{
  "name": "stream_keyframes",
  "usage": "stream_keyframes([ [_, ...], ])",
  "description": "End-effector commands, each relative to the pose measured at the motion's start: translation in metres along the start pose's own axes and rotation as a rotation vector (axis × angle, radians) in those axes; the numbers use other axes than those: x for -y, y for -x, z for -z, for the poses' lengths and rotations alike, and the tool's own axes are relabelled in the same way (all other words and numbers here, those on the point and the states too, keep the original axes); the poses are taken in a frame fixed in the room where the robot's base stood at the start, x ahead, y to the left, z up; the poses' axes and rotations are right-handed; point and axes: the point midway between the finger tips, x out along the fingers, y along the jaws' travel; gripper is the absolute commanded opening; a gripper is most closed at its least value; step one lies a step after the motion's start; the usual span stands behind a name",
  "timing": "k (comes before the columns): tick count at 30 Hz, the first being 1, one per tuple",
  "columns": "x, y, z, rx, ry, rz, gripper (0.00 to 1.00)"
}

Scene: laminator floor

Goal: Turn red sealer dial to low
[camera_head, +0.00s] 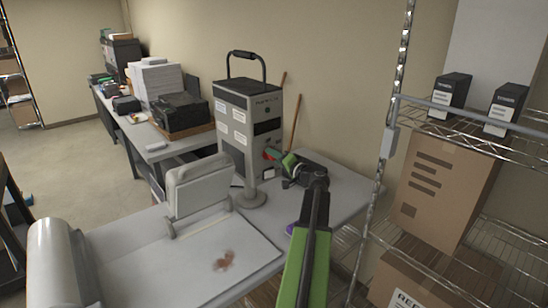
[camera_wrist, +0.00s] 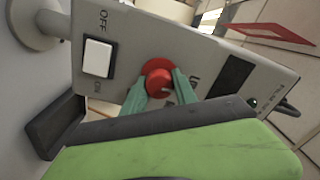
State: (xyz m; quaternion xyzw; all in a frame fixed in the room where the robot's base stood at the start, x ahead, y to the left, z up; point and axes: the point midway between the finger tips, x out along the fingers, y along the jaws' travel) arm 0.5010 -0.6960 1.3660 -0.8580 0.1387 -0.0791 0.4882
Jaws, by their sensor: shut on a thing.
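The red sealer dial (camera_wrist: 157,74) is a round red knob on a grey panel in the wrist view. The two green fingers of my gripper (camera_wrist: 160,88) are closed around it from both sides. Markings beside the dial are partly covered by the fingers, so its setting cannot be read. In the head view, my gripper (camera_head: 276,156) is at the lower front of the tall grey machine (camera_head: 235,128), where a bit of red shows. The dial is mostly hidden there.
A white ON/OFF rocker switch (camera_wrist: 97,57) is beside the dial. A white arm-like device (camera_head: 198,187) stands left of the machine on the table (camera_head: 150,250). A wire shelf (camera_head: 460,140) with boxes stands close on the right.

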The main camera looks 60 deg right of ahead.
Motion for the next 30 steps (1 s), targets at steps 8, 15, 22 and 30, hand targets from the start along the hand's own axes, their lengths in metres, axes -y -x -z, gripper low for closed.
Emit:
stream_keyframes([
  [8, -0.001, 0.001, 0.000, 0.000, 0.006, -0.002, 0.00],
  [15, -0.001, 0.001, 0.000, 0.000, 0.004, -0.002, 0.52],
  [22, 0.000, 0.001, 0.000, -0.001, 0.003, -0.001, 0.55],
  [30, 0.001, 0.027, -0.001, -0.003, 0.003, -0.002, 0.55],
])
